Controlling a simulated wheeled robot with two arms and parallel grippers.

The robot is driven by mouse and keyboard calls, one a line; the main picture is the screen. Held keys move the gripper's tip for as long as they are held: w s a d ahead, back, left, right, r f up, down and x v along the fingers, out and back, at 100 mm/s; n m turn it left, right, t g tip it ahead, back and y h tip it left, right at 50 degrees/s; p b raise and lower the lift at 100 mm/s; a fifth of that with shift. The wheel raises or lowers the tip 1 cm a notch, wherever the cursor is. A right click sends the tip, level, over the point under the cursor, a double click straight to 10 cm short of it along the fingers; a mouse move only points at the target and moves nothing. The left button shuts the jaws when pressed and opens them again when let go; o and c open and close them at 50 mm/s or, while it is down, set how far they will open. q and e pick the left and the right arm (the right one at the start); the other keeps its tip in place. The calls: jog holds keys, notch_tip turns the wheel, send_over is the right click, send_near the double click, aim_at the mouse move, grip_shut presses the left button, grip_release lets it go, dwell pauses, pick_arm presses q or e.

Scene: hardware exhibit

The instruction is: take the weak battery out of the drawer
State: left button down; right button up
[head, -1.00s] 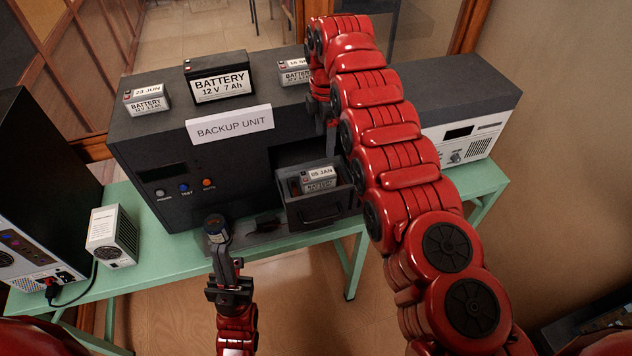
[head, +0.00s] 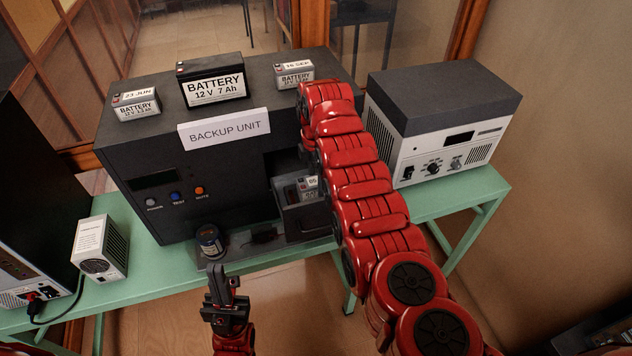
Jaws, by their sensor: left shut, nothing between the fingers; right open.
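The backup unit (head: 215,165) is a large dark box on a green table, with its drawer (head: 308,222) pulled out at the lower right of its front. A small battery (head: 294,191) with a white date label sits in the drawer, partly hidden by my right arm. My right arm passes in front of the unit and the drawer; its gripper is hidden behind its own links. My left gripper (head: 221,272) is shut and empty, in front of the unit. A small dark round can (head: 209,240) stands just beyond its fingertips, apart from them.
On the unit stand a 23 JUN battery (head: 136,104), a big 12 V 7 Ah battery (head: 212,82), a second small battery (head: 294,75) and the BACKUP UNIT sign (head: 224,128). A grey-white instrument (head: 435,130) stands right, a small white box (head: 100,248) left.

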jog(key=shift+s+f, duration=0.1)
jog(key=shift+f, duration=1.05)
grip_shut()
